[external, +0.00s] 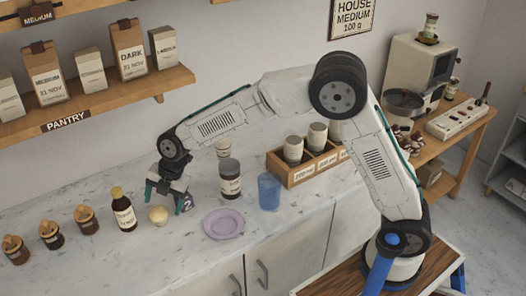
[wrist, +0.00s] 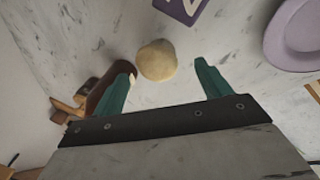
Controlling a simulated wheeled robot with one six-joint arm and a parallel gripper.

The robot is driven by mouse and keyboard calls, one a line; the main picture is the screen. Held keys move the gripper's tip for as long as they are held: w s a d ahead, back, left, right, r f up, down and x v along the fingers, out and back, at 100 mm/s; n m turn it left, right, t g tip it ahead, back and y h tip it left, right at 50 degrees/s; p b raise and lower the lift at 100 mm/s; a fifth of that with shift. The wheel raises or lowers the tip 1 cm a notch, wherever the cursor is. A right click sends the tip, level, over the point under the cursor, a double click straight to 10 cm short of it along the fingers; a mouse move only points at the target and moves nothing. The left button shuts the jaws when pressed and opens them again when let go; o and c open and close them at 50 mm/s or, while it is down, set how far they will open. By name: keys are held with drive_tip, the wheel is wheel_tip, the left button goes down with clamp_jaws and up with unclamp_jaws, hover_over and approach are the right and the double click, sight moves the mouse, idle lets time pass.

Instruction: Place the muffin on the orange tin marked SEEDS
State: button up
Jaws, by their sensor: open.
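A small round beige item, which looks like the muffin (external: 158,215), rests on the marble counter. It also shows in the wrist view (wrist: 157,60), between and a little beyond my fingertips. My gripper (external: 166,197) points down just above and behind it, with its green fingers spread. In the wrist view my gripper (wrist: 164,72) is open and holds nothing. I cannot make out an orange tin marked SEEDS in either view.
A dark bottle (external: 123,212) stands left of the muffin, with several wooden-lidded jars (external: 87,220) further left. A purple numbered block (external: 187,203) is close on the right. A lilac plate (external: 223,225), blue cup (external: 269,192) and dark jar (external: 230,180) stand further right.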

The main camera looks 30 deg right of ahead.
sight(159, 209)
drive_tip(key=x, duration=0.4)
drive_tip(key=shift+w+a+f, duration=0.1)
drive_tip(key=shift+w+a, duration=0.05)
drive_tip(key=shift+a, duration=0.15)
drive_tip(key=c, duration=1.1)
drive_tip(key=shift+c, duration=0.2)
drive_tip(key=shift+r, duration=0.5)
wheel_tip(159, 209, up, 3)
drive_tip(key=shift+d+f, duration=0.1)
drive_tip(key=s+d, duration=0.2)
drive_tip(key=s, duration=0.2)
drive_tip(key=s+d+r, duration=0.1)
drive_tip(key=s+d, duration=0.2)
drive_tip(key=s, duration=0.2)
drive_tip(key=s+d, duration=0.3)
drive_tip(key=s, duration=0.1)
drive_tip(key=shift+s+d+r, duration=0.2)
drive_tip(key=shift+s+d, duration=0.05)
